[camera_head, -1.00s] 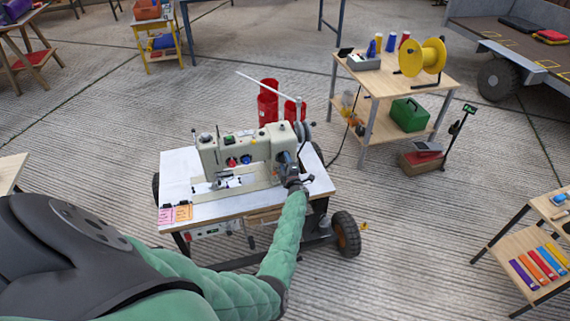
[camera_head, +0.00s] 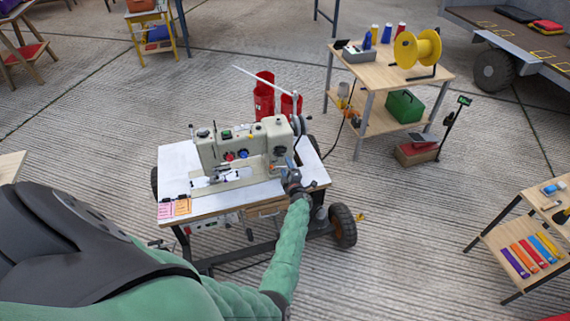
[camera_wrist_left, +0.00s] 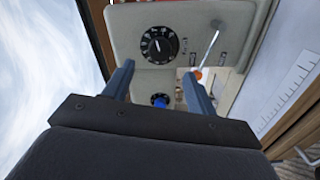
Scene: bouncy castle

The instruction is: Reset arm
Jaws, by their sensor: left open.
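The cream sewing machine (camera_head: 245,142) stands on a white-topped wheeled table (camera_head: 177,160) in the head view. My left gripper (camera_head: 290,168) is at the front right end of the machine, its arm in a green sleeve. In the left wrist view my left gripper (camera_wrist_left: 158,70) is open, with nothing between its two fingers. Beyond the fingers is the machine's end face with a black dial (camera_wrist_left: 160,45) and a blue knob (camera_wrist_left: 160,100). I cannot tell whether the fingers touch the machine. My right gripper is not in view.
Two red containers (camera_head: 264,96) show behind the machine. A wooden table (camera_head: 440,82) with a yellow spool (camera_head: 417,48) stands back right. A small shelf unit (camera_head: 499,240) with coloured strips is at the right edge. Concrete floor (camera_head: 395,240) between them is clear.

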